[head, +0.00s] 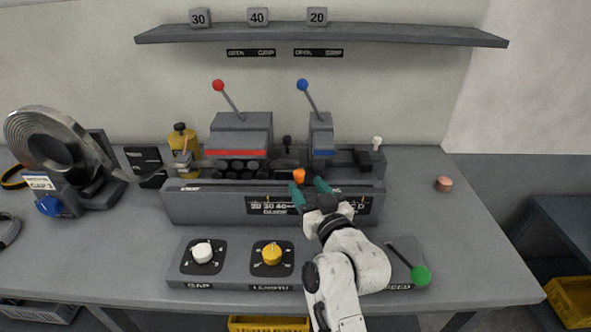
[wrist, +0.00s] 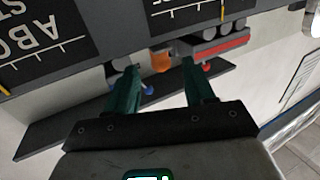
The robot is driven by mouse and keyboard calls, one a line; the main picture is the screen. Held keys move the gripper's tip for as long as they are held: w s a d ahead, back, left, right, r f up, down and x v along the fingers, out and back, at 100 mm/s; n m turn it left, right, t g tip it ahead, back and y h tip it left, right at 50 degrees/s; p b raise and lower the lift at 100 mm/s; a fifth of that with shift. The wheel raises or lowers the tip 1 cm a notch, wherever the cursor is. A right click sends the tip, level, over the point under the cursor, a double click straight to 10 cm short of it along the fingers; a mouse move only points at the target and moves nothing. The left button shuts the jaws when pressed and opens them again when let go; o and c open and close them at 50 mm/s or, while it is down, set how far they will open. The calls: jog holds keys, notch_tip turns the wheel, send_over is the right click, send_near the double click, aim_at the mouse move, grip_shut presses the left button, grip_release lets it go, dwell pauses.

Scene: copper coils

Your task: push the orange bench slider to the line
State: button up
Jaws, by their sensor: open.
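The orange bench slider (head: 299,176) is a small knob on the top front edge of the grey bench (head: 205,205). My gripper (head: 309,187) is open, its two teal fingers just in front of the slider. In the wrist view the slider (wrist: 161,62) shows between the spread fingertips (wrist: 157,67). I cannot tell whether they touch it. Black scale plates with white markings are on the bench front; my gripper covers part of one (head: 268,205). A short yellow mark (wrist: 222,11) shows by a scale in the wrist view. I cannot tell whether it is the line.
A red-topped lever (head: 218,86) and a blue-topped lever (head: 303,85) rise behind the slider. In front, a panel carries a white knob (head: 202,252), a yellow knob (head: 272,253) and a green-ended lever (head: 420,275). The table's right side is mostly clear.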

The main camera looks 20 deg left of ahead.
aim_at(296, 172)
jog(key=x, duration=0.7)
jog(key=shift+w+a, duration=0.1)
jog(key=shift+w, duration=0.05)
grip_shut()
dwell(0.4)
